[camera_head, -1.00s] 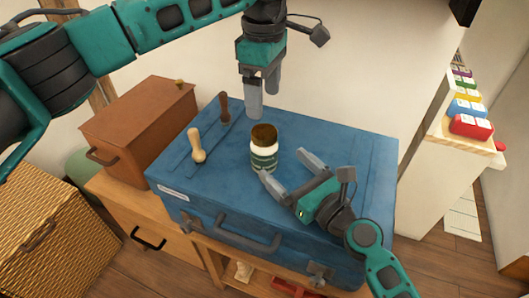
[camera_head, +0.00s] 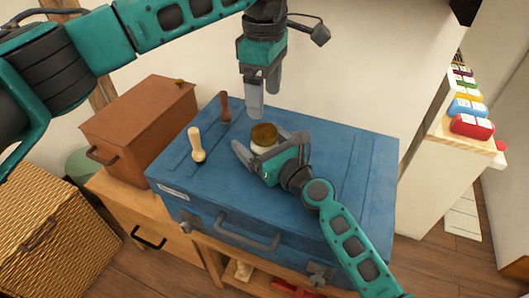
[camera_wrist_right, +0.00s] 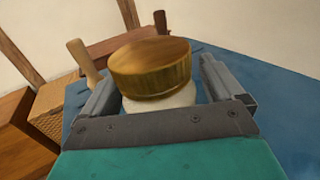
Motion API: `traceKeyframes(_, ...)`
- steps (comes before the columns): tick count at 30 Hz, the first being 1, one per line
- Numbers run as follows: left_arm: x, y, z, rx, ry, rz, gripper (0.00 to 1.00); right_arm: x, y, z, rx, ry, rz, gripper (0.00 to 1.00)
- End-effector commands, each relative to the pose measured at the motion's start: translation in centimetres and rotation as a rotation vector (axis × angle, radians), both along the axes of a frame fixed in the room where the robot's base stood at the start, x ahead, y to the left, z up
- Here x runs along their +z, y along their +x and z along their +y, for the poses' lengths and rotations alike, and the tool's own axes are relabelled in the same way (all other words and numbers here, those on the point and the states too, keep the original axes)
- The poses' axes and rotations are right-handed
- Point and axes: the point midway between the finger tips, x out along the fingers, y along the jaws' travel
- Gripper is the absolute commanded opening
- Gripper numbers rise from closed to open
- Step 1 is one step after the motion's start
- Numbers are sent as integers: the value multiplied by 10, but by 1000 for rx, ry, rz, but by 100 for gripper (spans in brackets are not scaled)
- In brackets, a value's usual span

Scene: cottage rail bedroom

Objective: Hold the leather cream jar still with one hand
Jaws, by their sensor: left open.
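The leather cream jar (camera_head: 264,133) stands upright on the blue case, with a brown-gold lid and a white body. My right gripper (camera_head: 268,143) is low on the case with its fingers on both sides of the jar. In the right wrist view, the jar's lid (camera_wrist_right: 150,70) rises between the fingers, and small gaps show beside its white body. The gripper hides the lower jar and its label in the head view. My left gripper (camera_head: 262,103) is open and empty, pointing down above and behind the jar.
The blue case (camera_head: 340,190) also carries a light wooden-handled tool (camera_head: 197,146) and a dark-handled tool (camera_head: 225,108) to the left of the jar. A brown box (camera_head: 138,120) stands farther left. The right part of the case top is clear.

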Motion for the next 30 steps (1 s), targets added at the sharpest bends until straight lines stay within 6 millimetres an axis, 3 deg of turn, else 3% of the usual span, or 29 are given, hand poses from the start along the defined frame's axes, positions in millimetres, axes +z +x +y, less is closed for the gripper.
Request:
traceKeyframes(2, 0, 0, 0, 0, 0, 0, 78, 0, 0, 0, 0, 0, 0, 88)
traceKeyframes(30, 0, 0, 0, -36, 0, 0, 78, 0, 0, 0, 0, 0, 0, 0)
